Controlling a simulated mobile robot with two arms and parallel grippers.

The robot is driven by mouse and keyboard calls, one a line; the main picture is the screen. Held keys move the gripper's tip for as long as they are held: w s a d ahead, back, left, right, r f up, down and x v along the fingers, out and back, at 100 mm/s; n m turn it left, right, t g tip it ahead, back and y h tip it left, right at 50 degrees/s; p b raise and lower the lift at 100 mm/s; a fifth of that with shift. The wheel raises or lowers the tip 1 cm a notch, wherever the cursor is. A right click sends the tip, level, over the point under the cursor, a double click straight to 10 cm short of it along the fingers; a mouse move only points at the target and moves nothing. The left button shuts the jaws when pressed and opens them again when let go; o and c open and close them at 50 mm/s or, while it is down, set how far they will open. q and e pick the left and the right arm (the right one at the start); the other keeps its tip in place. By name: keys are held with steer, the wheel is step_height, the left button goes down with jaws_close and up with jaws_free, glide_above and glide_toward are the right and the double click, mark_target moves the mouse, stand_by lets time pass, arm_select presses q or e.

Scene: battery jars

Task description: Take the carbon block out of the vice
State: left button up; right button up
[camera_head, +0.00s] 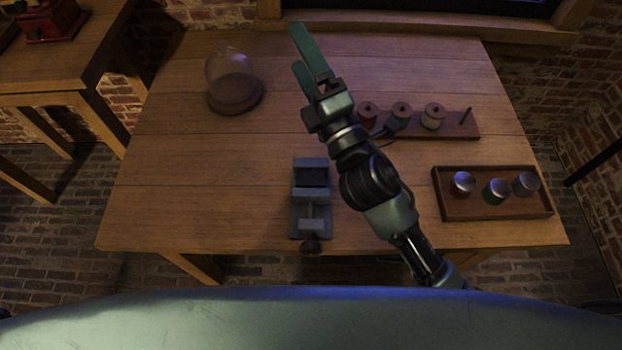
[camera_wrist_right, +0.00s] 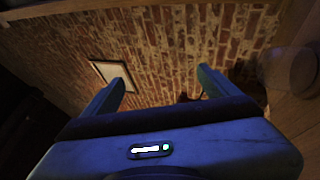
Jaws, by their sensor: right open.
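The grey-green vice (camera_head: 311,217) stands on the wooden table near its front edge, left of my right arm, with its dark handle toward me. The carbon block (camera_head: 312,177) shows as a dark block between the vice's two jaws. My right gripper (camera_head: 296,46) is open and empty, well beyond the vice, over the back of the table. In the right wrist view its two fingers (camera_wrist_right: 162,78) are spread apart with nothing between them. My left gripper is not in view.
A glass dome on a round wooden base (camera_head: 236,95) stands at the back left. A spool rack (camera_head: 461,125) is right of my right wrist. A wooden tray (camera_head: 495,211) with 3 metal-topped jars is at the right. The table's left front is clear.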

steer(key=s+a+r+n+g+y, duration=0.2)
steer(key=s+a+n+g+y, duration=0.35)
steer(key=n, duration=0.55)
steer(key=s+a+r+n+g+y, duration=0.2)
steer(key=s+a+n+g+y, duration=0.1)
steer(key=a+n+g+y, duration=0.5)
steer(key=s+a+f+n+g+h, duration=0.4)
steer(key=s+a+n+g, duration=0.15)
steer(key=n, duration=0.55)
steer(key=n+h, duration=1.7)
steer(key=h, duration=0.3)
glide_above(311, 178)
steer(key=shift+y, duration=0.25)
steer(key=f, duration=2.2)
steer(key=shift+s+a+f, duration=0.1)
steer(key=shift+s+f, duration=0.2)
steer(key=shift+f, duration=0.1)
steer(key=f+p, duration=0.1)
steer(key=f, duration=0.2)
steer(key=f+p, duration=0.2)
steer(key=f, duration=0.2)
steer(key=shift+w, duration=0.2)
steer(key=shift+f, duration=0.3)
